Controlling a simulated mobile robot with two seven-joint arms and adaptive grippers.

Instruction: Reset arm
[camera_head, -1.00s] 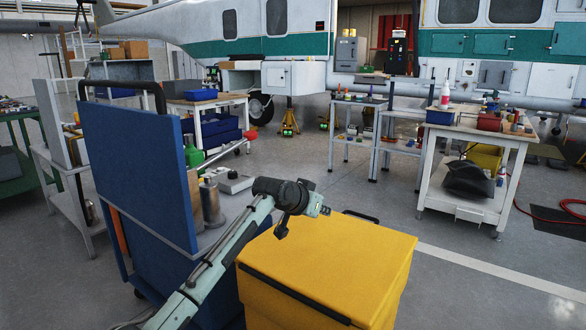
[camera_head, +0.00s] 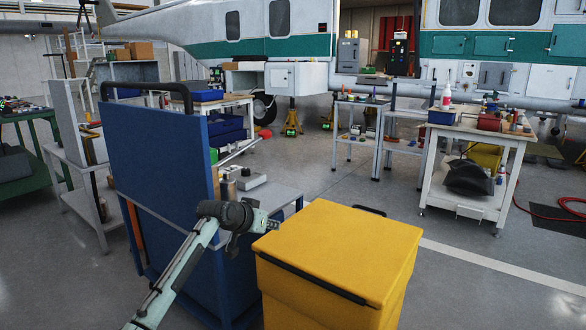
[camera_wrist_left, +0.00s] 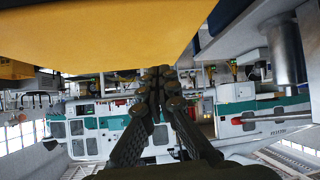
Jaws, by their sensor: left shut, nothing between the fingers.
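My left gripper (camera_head: 272,224) is at the end of my pale green arm in the head view. It is near the left edge of the yellow box's top (camera_head: 345,245), beside the blue cart (camera_head: 160,185). In the left wrist view the dark fingers (camera_wrist_left: 162,74) are together and hold nothing. The yellow box also fills the upper left of that view (camera_wrist_left: 90,35), and the scene there looks upside down. My right gripper is not in view.
The blue cart's upright panel stands left of my arm, with its grey shelf (camera_head: 270,192) behind. A white workbench (camera_head: 480,140) with tools stands at the right, and a helicopter (camera_head: 230,35) at the back. The floor between the yellow box and workbench is clear.

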